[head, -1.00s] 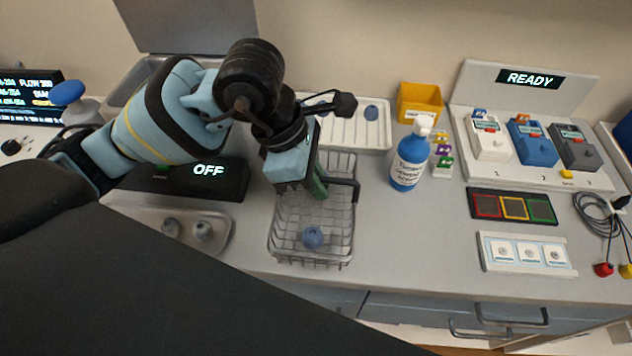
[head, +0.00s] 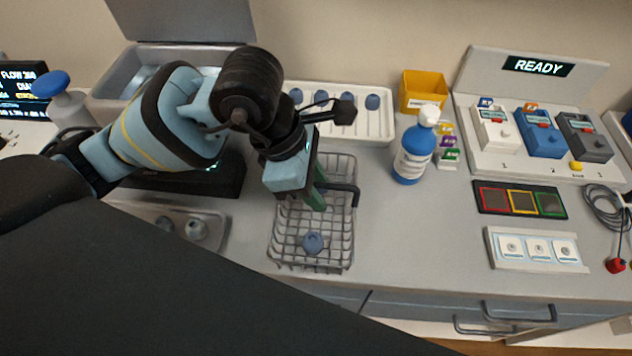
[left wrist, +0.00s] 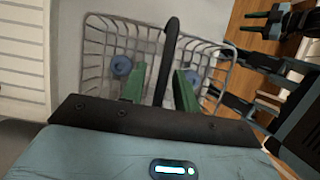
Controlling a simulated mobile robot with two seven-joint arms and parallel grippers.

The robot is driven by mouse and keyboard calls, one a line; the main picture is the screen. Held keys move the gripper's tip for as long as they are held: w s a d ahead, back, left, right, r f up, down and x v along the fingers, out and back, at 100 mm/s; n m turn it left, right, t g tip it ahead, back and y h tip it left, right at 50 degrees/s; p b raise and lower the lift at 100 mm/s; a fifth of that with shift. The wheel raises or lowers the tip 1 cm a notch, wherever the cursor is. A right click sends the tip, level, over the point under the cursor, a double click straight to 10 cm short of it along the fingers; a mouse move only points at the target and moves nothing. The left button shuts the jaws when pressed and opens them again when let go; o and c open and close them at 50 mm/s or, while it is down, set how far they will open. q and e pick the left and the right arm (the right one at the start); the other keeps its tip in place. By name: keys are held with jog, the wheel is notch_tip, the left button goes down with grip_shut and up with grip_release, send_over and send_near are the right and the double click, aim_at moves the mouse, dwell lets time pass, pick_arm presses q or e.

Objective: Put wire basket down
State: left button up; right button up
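The grey wire basket (head: 335,264) rests upright on the counter in the head view, with a blue round item (head: 313,243) in its front part. Its black handle (head: 345,187) stands across the middle. My left gripper (head: 320,197) is over the basket at the handle, with both green fingers apart. In the left wrist view the fingers (left wrist: 158,74) are spread, one on each side of the handle (left wrist: 168,48), with gaps visible. That view shows two blue round items (left wrist: 121,66) in the basket (left wrist: 98,42).
A blue-and-white bottle (head: 412,155) stands right of the basket. A white rack (head: 375,128) and yellow bin (head: 422,92) are behind. A metal tray (head: 215,235) lies to the left. The counter between the basket and the white three-slot holder (head: 535,250) is clear.

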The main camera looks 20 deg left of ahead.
pick_arm(q)
jog(key=shift+r, duration=0.1)
jog(key=p+v, duration=0.1)
jog(key=v, duration=1.1)
jog(key=shift+a, duration=0.1)
